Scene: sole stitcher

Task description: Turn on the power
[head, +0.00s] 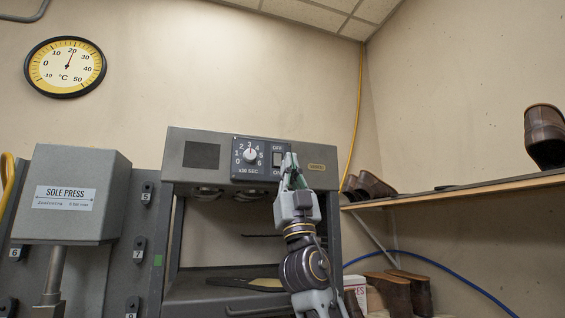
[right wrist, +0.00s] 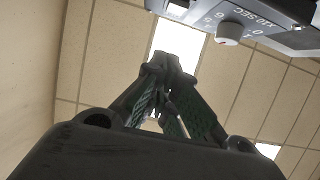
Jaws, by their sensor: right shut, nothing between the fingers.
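The grey machine has a dark control panel (head: 240,169) with a numbered dial (head: 250,155) marked x10 SEC. Beside the dial is a switch (head: 277,159) labelled OFF above and ON below; its position is too small to tell. My right gripper (head: 289,158) points up, shut and empty, its tips just right of the switch and partly in front of the panel. I cannot tell whether it touches. In the right wrist view the closed fingers (right wrist: 162,65) show below the panel, and the dial (right wrist: 228,33) is at upper right. My left gripper is not in view.
A sole press box (head: 68,195) stands at left. A wooden shelf (head: 460,192) with shoes (head: 545,137) runs along the right wall. A yellow cable (head: 358,110) hangs behind, and a blue hose (head: 440,275) runs low at right. Boots (head: 390,291) stand below the shelf.

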